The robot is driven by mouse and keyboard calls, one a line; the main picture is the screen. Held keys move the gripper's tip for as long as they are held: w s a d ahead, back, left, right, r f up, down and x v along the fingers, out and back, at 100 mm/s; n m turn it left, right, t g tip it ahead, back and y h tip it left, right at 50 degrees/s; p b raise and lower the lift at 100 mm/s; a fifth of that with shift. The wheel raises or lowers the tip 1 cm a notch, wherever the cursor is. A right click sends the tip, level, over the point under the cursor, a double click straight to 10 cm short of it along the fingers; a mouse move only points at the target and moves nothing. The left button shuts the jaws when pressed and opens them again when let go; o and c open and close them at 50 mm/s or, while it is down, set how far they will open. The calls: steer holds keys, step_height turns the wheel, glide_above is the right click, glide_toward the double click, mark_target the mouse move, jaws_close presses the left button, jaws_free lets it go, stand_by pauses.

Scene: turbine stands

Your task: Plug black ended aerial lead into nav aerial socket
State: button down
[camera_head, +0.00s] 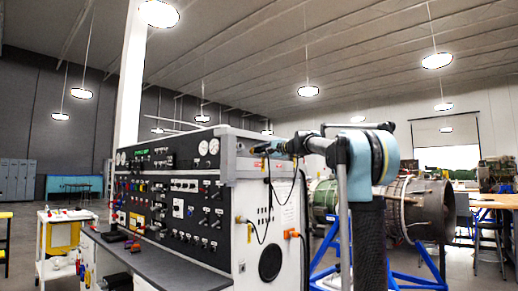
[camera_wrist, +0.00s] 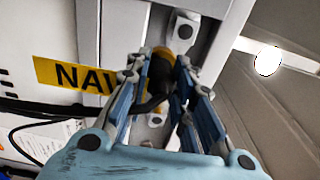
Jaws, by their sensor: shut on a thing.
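My gripper (camera_wrist: 161,72) is shut on the black end of the aerial lead (camera_wrist: 161,80), which sits between its two blue-sided fingers. A yellow ring shows just beyond the black end, close to the white panel. I cannot tell whether the ring belongs to the plug or the socket, or whether the plug is seated. A yellow label reading "NAV" (camera_wrist: 70,76), partly covered by a finger, is left of the fingers. In the head view my gripper (camera_head: 277,147) is at the console's upper side edge, and a black lead (camera_head: 269,185) hangs below it.
The test console (camera_head: 175,200) has a dark front of switches and gauges. An orange connector (camera_head: 291,234) and a yellow one (camera_head: 240,220) stick out of its white side panel. A turbine engine (camera_head: 428,210) on a blue stand is behind my arm. A white trolley (camera_head: 66,225) stands left.

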steer(key=shift+g, duration=0.3)
steer(key=shift+w+a+r, duration=0.1)
steer(key=shift+a+r, duration=0.7)
steer(key=shift+a, duration=0.35)
steer(key=shift+a+r, duration=0.75)
steer(key=shift+a, duration=0.35)
steer(key=shift+a, duration=0.1)
steer(key=shift+x, duration=0.8)
steer(key=shift+w+a+r, duration=0.2)
steer(key=shift+w+r, duration=0.05)
stand_by(0.7)
steer(key=c, duration=1.4)
jaws_free()
steer(key=shift+w+a+f, duration=0.1)
steer(key=shift+a, duration=0.05)
steer(key=shift+o, duration=0.4)
